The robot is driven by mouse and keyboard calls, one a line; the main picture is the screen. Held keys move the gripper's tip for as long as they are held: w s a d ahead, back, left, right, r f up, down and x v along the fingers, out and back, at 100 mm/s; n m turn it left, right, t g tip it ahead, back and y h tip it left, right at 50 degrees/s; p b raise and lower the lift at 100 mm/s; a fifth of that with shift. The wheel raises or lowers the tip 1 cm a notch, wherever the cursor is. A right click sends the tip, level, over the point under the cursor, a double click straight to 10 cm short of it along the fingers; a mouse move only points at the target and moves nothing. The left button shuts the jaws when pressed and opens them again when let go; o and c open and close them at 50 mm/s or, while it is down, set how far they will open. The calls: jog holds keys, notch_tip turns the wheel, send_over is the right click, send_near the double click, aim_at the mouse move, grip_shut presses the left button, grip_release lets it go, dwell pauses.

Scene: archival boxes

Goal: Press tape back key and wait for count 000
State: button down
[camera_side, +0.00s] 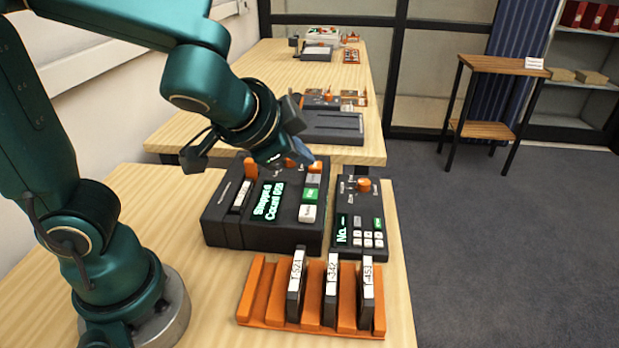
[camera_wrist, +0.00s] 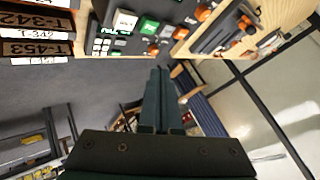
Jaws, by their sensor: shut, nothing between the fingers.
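The dark tape machine (camera_side: 222,228) stands on the near table. Its green display (camera_side: 268,201) seems to read "Stopped" and a count like 053, the last digits unclear. Its grey, green (camera_side: 311,195) and white (camera_side: 307,213) keys run down the right side; I cannot read which one is tape back. A white-labelled piece (camera_side: 240,196) sits in its left slot. My gripper (camera_side: 305,156) is shut and empty, above the machine's back right, apart from the keys.
A smaller keypad unit (camera_side: 347,212) with an orange knob stands right of the machine. In front, an orange rack (camera_side: 262,290) holds upright labelled tapes (camera_side: 297,275). More equipment (camera_side: 333,127) stands on the table behind. A small wooden stand (camera_side: 503,65) is on the floor.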

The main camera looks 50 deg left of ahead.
aim_at(302, 215)
jog(key=shift+f, duration=3.7)
jog(key=shift+f, duration=0.1)
jog(key=shift+f, duration=0.3)
jog(key=shift+f, duration=0.45)
jog(key=shift+r, duration=0.9)
jog(key=shift+r, duration=2.5)
